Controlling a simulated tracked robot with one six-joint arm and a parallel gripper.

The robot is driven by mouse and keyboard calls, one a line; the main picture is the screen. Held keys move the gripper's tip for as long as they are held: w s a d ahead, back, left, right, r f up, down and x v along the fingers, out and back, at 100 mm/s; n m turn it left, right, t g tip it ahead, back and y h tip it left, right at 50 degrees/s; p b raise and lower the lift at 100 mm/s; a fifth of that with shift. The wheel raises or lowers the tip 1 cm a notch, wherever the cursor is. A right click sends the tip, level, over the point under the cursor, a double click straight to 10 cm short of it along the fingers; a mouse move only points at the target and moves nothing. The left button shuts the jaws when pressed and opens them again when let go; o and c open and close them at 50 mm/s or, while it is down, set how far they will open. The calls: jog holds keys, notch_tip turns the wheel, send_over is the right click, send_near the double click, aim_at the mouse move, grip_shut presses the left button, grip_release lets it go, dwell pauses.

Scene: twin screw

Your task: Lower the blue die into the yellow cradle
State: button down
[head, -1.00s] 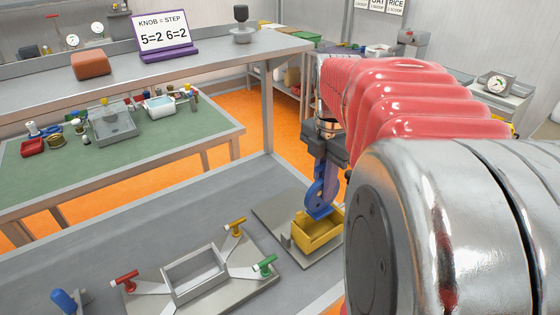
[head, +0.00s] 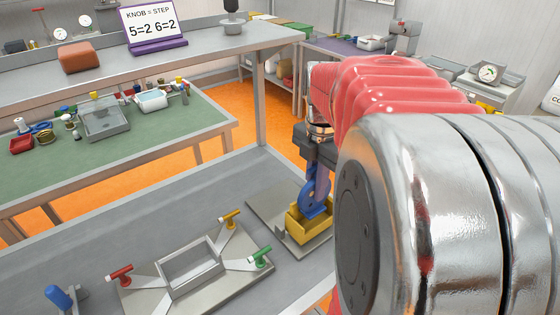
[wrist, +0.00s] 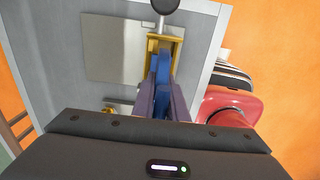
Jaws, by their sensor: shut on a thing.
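The blue die (head: 311,203) is upright, with its lower end inside the walls of the yellow cradle (head: 310,234). My gripper (head: 320,183) is above the cradle, shut on the die's upper part. In the wrist view, the fingers of my gripper (wrist: 163,98) flank the blue die (wrist: 163,68), which lies between the walls of the yellow cradle (wrist: 178,48). The cradle's front wall hides the die's bottom, so I cannot tell whether it touches the floor of the cradle.
The cradle stands on a grey plate (head: 266,212). Left of it is a metal frame fixture (head: 190,264) with red, yellow and green handles. A blue-handled object (head: 63,298) stands at the front left. The grey bench (head: 120,223) is bare behind the fixture.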

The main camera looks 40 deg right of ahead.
jog(key=shift+f, duration=1.9)
jog(key=shift+f, duration=0.7)
dwell(0.5)
jog(key=c, duration=1.7)
grip_release()
jog(key=shift+f, duration=0.1)
jog(key=shift+w+r, duration=0.1)
jog(key=shift+r, duration=0.5)
notch_tip(320, 180, up, 13)
jog(key=shift+f, duration=0.15)
jog(key=shift+a, duration=0.1)
